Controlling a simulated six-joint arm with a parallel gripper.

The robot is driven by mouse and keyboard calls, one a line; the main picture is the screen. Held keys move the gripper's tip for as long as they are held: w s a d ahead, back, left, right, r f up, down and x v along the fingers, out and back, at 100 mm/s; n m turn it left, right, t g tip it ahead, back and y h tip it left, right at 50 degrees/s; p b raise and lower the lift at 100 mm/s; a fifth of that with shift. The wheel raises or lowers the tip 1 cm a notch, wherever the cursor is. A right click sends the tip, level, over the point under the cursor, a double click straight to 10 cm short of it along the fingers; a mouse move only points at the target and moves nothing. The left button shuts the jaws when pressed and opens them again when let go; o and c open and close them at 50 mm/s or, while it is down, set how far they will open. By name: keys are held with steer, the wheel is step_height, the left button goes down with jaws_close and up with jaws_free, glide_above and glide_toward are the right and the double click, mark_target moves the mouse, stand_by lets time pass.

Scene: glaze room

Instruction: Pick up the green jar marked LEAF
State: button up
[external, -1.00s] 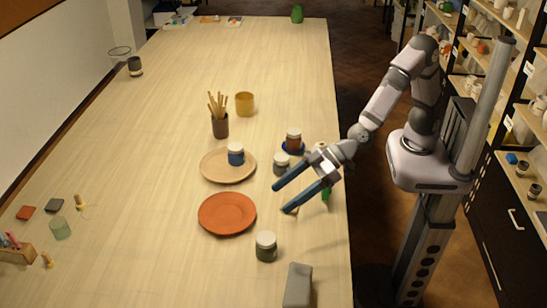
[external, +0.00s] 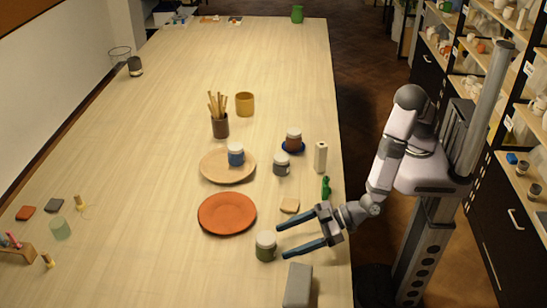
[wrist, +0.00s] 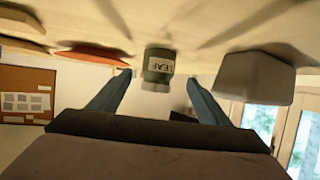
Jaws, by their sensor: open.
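The green jar marked LEAF (external: 265,247) stands upright on the table with a pale lid, between the terracotta plate and a grey block. In the wrist view the jar (wrist: 158,68) appears upside down, its LEAF label facing the camera, and lies between the two blue fingers. My gripper (external: 280,240) is open and empty, just right of the jar in the external view, its fingers pointing at it. The wrist view shows the gripper (wrist: 158,82) with its fingers spread wider than the jar. I cannot tell whether the fingertips reach past the jar's near side.
The grey block (external: 298,285) stands close in front of the gripper. The terracotta plate (external: 227,213) lies behind and left of the jar. The table left of the jar is clear.

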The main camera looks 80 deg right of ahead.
mark_target(267, 247)
steer(key=shift+d+f+p+x, duration=0.15)
steer(key=shift+p+x, duration=0.75)
steer(key=shift+x, duration=0.95)
steer(key=shift+d+f+p+x, duration=0.1)
steer(key=shift+p+x, duration=0.8)
steer(key=shift+x, duration=0.95)
steer(key=shift+a+r, duration=0.1)
steer(key=c, duration=1.3)
